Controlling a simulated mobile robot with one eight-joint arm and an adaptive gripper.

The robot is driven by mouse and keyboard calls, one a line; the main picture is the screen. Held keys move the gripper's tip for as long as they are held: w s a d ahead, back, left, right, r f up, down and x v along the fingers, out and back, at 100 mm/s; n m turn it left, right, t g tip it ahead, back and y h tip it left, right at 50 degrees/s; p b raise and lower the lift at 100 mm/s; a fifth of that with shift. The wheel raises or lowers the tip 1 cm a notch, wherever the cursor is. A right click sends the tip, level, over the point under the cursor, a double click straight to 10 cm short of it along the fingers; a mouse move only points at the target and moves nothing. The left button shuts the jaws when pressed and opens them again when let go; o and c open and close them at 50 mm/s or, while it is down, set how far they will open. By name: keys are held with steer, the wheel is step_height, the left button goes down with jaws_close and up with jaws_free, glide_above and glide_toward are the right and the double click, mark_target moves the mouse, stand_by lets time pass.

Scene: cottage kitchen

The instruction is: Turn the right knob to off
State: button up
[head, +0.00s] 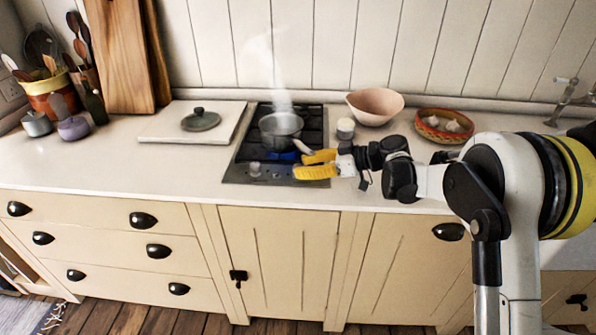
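The hob (236,172) is set in the counter, with a steaming metal saucepan (281,124) on its rear part. A blue flame (283,156) shows below the pan. One knob (255,168) stands at the left of the hob's front panel. The right knob is not visible; my gripper covers that end of the panel. My gripper (299,165) reaches in from the right, its yellow fingers pointing left over the hob's front right corner. The fingers are apart with a gap between them. I cannot tell whether they touch the knob.
A small white-topped jar (345,128), a pink bowl (375,106) and a patterned bowl of garlic (444,126) stand right of the hob. A white board (165,125) with a lid (200,120) lies to its left. The counter's front left is clear.

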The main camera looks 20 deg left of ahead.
steer(key=shift+x, duration=1.1)
steer(key=shift+w, duration=0.1)
steer(key=shift+r, duration=0.1)
steer(key=shift+c, duration=0.4)
jaws_close()
